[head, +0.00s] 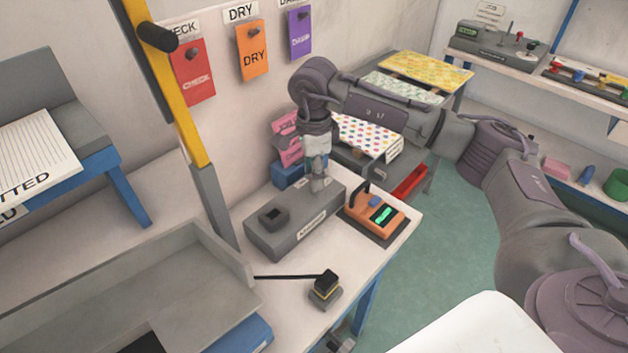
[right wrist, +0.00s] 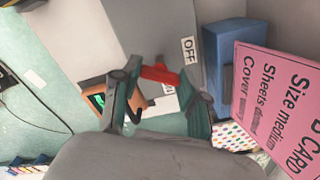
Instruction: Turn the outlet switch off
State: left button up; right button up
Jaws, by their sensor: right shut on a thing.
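The outlet is a long grey box (head: 262,238) on the white table, with a dark square socket (head: 273,216) on top and a label on its front. In the right wrist view its red switch (right wrist: 160,74) shows between an OFF label (right wrist: 188,50) and a second label (right wrist: 165,91), partly covered. My right gripper (head: 318,186) points down over the far right end of the box. In the right wrist view my right gripper (right wrist: 160,98) has its fingers around the red switch, shut on it. The head view hides the switch. My left gripper is not in view.
An orange device (head: 375,214) with a green display stands just right of the box. A black plug-like block (head: 326,285) with a cable lies in front. A blue box (head: 288,174) and pink cards (head: 287,140) stand behind. A yellow post (head: 175,90) rises at left.

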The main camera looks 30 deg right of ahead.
jog(key=n+b, duration=0.2)
jog(key=n, duration=0.1)
jog(key=shift+f+n, duration=0.1)
jog(key=shift+n, duration=0.2)
jog(key=shift+n+b, duration=0.95)
jog(key=shift+n, duration=0.55)
jog(key=o, duration=1.1)
jog(key=shift+o, duration=0.2)
notch_tip(320, 180, up, 12)
